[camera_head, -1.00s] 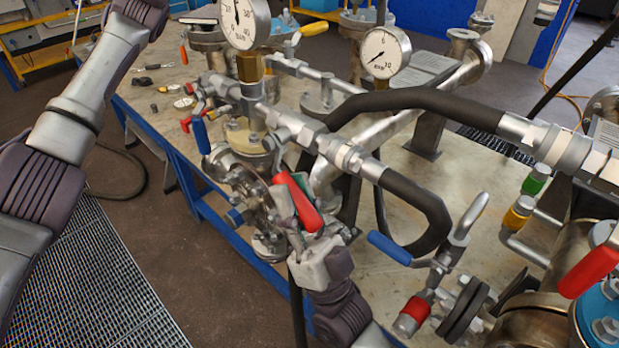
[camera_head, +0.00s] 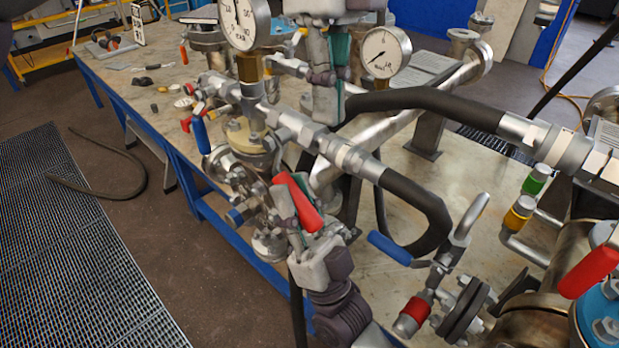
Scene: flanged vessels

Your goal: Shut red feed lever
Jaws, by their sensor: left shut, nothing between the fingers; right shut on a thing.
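A red lever (camera_head: 309,214) slants over the metal fittings at the table's near edge, in the middle of the head view. My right gripper (camera_head: 290,200) comes up from below and is shut on this red lever; its fingers cover part of the handle. My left gripper (camera_head: 329,118) points down from the top, between the two gauges and behind the black hose. It is shut and empty, apart from the red lever.
Two gauges, a left one (camera_head: 240,20) and a right one (camera_head: 384,53), flank my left gripper. A black hose (camera_head: 430,102) crosses to the right. A blue-handled lever (camera_head: 390,248) and another red handle (camera_head: 589,272) stand right.

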